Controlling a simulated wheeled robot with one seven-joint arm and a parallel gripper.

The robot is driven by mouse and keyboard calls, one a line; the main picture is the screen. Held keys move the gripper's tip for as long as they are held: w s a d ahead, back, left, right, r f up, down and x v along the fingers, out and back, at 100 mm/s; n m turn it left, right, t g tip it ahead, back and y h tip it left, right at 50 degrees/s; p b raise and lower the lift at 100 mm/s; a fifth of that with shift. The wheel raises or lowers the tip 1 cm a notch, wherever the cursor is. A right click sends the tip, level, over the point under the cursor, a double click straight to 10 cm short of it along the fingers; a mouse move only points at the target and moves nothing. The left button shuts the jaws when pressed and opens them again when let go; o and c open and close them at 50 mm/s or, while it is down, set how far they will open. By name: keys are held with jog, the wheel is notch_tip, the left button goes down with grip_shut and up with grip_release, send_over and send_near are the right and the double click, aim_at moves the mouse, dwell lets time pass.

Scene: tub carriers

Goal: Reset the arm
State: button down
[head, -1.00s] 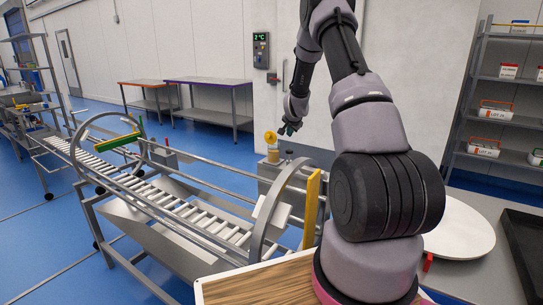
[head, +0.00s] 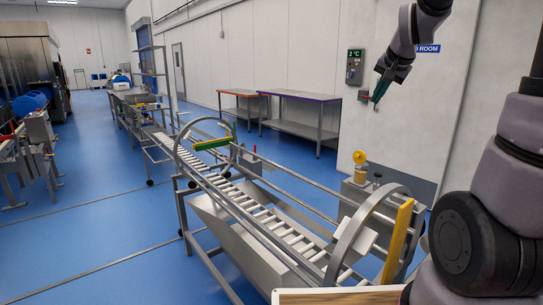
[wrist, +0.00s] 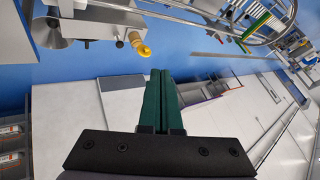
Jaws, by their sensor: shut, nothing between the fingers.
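My gripper (head: 379,91) is at the upper right in the head view, raised in front of the pale wall and pointing down. Its green fingers (wrist: 161,100) show in the middle of the wrist view, lying side by side and shut with nothing between them. My gripper is apart from everything around it. In the head view my arm comes in from the right edge and part of it is out of the picture.
A roller conveyor (head: 262,218) with hoop-shaped rails crosses the middle. A steel box with a yellow knob (head: 360,157) stands at its right. Two tables (head: 302,111) stand by the wall, near a temperature display (head: 354,67). Blue floor (head: 95,215) is open at left.

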jog(key=s+a+r+n, duration=0.1)
jog(key=s+a, duration=0.2)
jog(key=s, duration=0.9)
jog(key=s+a+n+y, duration=0.1)
jog(key=s+a+n, duration=0.1)
jog(key=s, duration=1)
jog(key=shift+a+r+g, duration=0.4)
jog(key=shift+a, duration=0.1)
jog(key=shift+w, duration=0.1)
dwell(0.8)
jog(key=m+t+h, duration=0.2)
jog(key=m+h, duration=0.2)
jog(key=m, duration=0.4)
send_over(378, 175)
notch_tip(378, 175, down, 27)
jog(key=shift+w+f, duration=0.15)
jog(key=shift+f, duration=3.95)
